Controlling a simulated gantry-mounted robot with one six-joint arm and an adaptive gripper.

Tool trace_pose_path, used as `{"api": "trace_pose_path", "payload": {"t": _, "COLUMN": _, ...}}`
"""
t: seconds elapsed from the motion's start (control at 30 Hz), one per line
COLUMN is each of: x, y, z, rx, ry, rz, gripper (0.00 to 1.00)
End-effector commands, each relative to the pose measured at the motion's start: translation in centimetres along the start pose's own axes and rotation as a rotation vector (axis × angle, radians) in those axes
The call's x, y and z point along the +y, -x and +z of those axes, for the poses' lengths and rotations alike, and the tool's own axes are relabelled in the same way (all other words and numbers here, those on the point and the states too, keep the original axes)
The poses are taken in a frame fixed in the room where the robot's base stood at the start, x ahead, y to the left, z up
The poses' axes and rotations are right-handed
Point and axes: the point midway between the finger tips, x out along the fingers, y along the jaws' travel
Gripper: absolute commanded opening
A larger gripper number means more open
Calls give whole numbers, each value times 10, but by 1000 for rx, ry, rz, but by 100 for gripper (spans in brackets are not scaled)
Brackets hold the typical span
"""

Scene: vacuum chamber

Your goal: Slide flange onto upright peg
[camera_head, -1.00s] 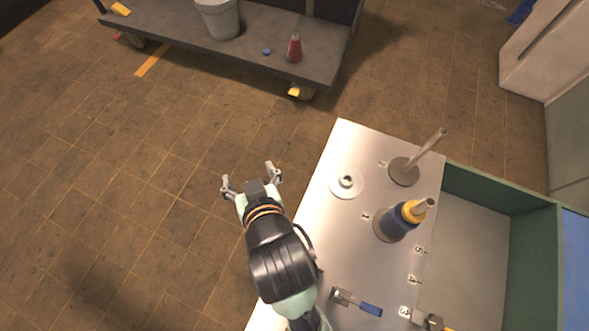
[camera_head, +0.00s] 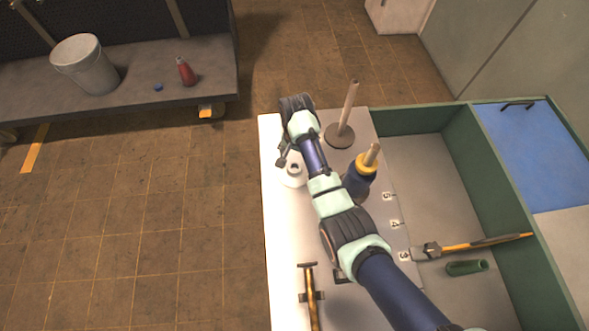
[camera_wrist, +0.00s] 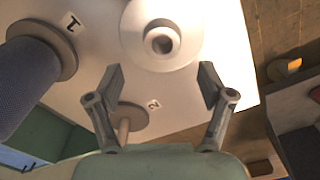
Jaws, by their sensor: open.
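The flange, a white disc with a raised hub and centre hole, lies flat on the pale table; it shows partly behind my arm in the head view (camera_head: 295,181) and at the top of the wrist view (camera_wrist: 135,35). My gripper (camera_wrist: 161,82) is open, with its two fingers apart and nothing between them; the flange lies just beyond the fingertips. In the head view my gripper (camera_head: 284,154) is largely hidden by my arm. A bare upright peg (camera_head: 349,108) on a round brown base stands right of my wrist. It also shows between the fingers in the wrist view (camera_wrist: 124,128), near label 2.
A second peg carries a blue sleeve (camera_head: 355,186) and yellow ring, close beside my forearm. A green-walled bin (camera_head: 490,185) is at right, with a hammer (camera_head: 455,249) and green tube (camera_head: 466,268). A brass-coloured tool (camera_head: 312,300) lies at the table's front.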

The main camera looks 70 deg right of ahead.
Motion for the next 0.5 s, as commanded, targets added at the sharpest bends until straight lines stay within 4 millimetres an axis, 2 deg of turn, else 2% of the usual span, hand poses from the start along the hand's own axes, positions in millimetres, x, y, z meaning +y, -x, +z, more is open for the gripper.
{"api": "trace_pose_path", "payload": {"t": 0.1, "x": 0, "y": -4, "z": 0, "rx": -3, "ry": -2, "rz": 2, "gripper": 80}}
{"api": "trace_pose_path", "payload": {"t": 0.3, "x": 0, "y": -28, "z": 1, "rx": -2, "ry": 1, "rz": 2, "gripper": 80}}
{"api": "trace_pose_path", "payload": {"t": 0.43, "x": 0, "y": -31, "z": 1, "rx": -1, "ry": 3, "rz": 1, "gripper": 80}}
{"api": "trace_pose_path", "payload": {"t": 0.5, "x": 0, "y": -40, "z": 1, "rx": -1, "ry": 3, "rz": 1, "gripper": 80}}
